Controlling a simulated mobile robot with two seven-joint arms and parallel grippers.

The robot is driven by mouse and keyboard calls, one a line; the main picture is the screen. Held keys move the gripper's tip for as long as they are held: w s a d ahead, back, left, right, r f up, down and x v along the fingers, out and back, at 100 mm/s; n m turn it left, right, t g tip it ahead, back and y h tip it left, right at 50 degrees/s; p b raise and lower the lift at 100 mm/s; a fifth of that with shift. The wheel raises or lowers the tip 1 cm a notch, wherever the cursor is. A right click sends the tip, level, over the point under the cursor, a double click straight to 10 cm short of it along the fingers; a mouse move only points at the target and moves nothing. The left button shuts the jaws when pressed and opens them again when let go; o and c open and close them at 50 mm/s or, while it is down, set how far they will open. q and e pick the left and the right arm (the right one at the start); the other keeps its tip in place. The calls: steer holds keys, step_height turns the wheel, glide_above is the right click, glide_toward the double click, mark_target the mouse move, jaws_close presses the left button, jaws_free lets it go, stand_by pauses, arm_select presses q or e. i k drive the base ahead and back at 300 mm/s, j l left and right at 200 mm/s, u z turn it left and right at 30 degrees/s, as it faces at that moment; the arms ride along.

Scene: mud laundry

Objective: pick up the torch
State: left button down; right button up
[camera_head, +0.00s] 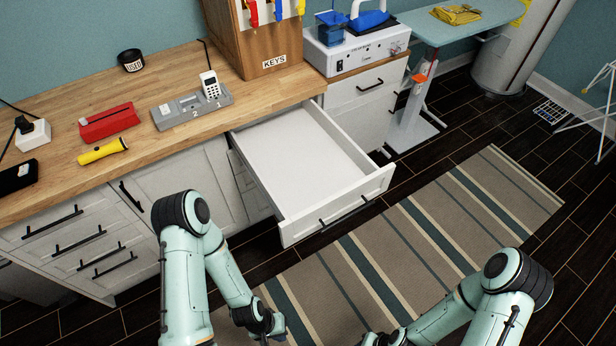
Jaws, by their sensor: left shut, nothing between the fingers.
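The yellow torch (103,151) lies on its side on the wooden countertop (170,78) at the left, near the front edge, with its wider head to the right. My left gripper (264,336) is low over the striped rug, well below and to the right of the torch. It is shut and empty, with its tips at the bottom edge of the view. My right gripper (376,340) is at the bottom edge, mostly cut off, so its fingers cannot be made out.
An open, empty drawer (297,150) juts out right of the torch. A red case (108,122) and a grey dock with a white handset (209,84) stand near the torch. A black phone-like object (18,176) lies left of it. The rug (420,215) is clear.

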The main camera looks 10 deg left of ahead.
mark_target(118, 144)
steer(key=u, duration=1.95)
steer(key=i+u, duration=0.35)
steer(key=i, duration=0.4)
